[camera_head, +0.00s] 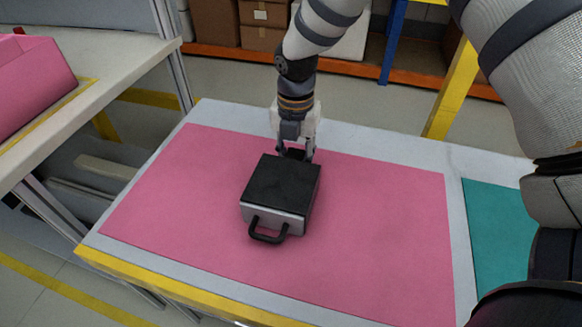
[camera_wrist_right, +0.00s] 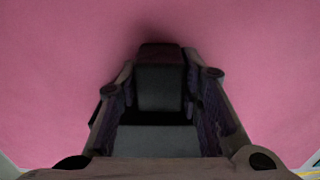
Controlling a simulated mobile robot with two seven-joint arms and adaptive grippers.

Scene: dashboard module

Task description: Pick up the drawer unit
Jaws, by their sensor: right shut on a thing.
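The drawer unit (camera_head: 280,187) is a black box with a grey front edge and a black loop handle (camera_head: 268,232) facing the near side of the table. It is on the pink mat (camera_head: 385,230), and I cannot tell whether it touches the mat. My right gripper (camera_head: 295,153) points down at the unit's far side, shut on it. In the right wrist view, the fingers of the right gripper (camera_wrist_right: 160,100) flank a dark part of the drawer unit (camera_wrist_right: 160,84). The fingers' contact is dim there. My left gripper is not in view.
The table (camera_head: 135,262) has a yellow front edge. A teal mat (camera_head: 495,230) lies to the right. A second table with a pink bin (camera_head: 35,80) stands at the left. Cardboard boxes (camera_head: 262,25) sit on a shelf behind. The pink mat around the unit is clear.

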